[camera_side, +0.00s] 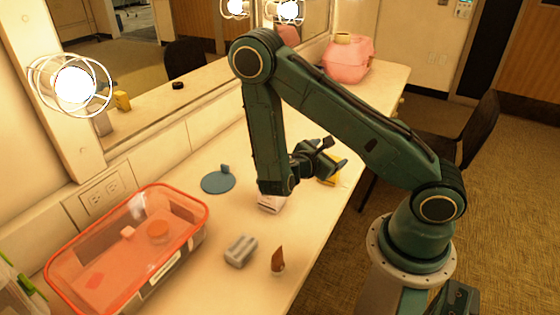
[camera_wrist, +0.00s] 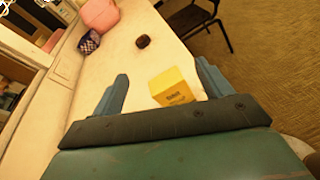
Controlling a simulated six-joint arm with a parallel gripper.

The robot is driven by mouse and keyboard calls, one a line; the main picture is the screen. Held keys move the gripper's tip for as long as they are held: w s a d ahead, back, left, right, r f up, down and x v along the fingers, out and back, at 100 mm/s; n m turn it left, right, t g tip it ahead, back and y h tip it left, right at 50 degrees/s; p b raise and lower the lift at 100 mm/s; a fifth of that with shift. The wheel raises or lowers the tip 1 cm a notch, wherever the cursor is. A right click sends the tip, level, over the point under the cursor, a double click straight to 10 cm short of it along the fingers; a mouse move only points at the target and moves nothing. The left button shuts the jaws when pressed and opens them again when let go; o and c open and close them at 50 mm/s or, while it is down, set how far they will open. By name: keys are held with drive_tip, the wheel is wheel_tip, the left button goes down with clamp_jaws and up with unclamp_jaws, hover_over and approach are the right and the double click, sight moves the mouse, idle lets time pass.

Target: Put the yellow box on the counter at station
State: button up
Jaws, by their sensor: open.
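The yellow box (camera_side: 327,181) sits on the pale counter (camera_side: 222,222) near its front edge in the side view, partly hidden behind my gripper (camera_side: 335,154). In the wrist view the yellow box (camera_wrist: 173,88) shows its top and a face with dark print. It appears between the two blue fingers of my gripper (camera_wrist: 163,72), closer to the right finger, and its near end is cut off by the gripper body. The fingers are spread apart with nothing held. I cannot tell how far the fingertips are above the box.
A red-rimmed clear bin (camera_side: 190,247), a grey block (camera_side: 240,250), a brown pointed item (camera_side: 278,260) and a blue disc (camera_side: 218,181) occupy the counter's near part. A pink bag (camera_side: 348,62) stands at the far end. A dark round item (camera_wrist: 142,41) and a checkered item (camera_wrist: 89,42) lie beyond the box.

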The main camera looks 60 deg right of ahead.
drive_tip(key=s+a+r+m+t+y, duration=0.3)
drive_tip(key=a+r+m+y, duration=0.3)
drive_tip(key=a+r, duration=0.4)
drive_tip(key=s+a+r+m+t+y, duration=0.4)
drive_tip(key=a+r+m+y, duration=0.3)
drive_tip(key=a+r, duration=0.3)
drive_tip(key=shift+s+r+y, duration=0.8)
drive_tip(key=shift+r, duration=0.45)
drive_tip(key=shift+a, duration=0.1)
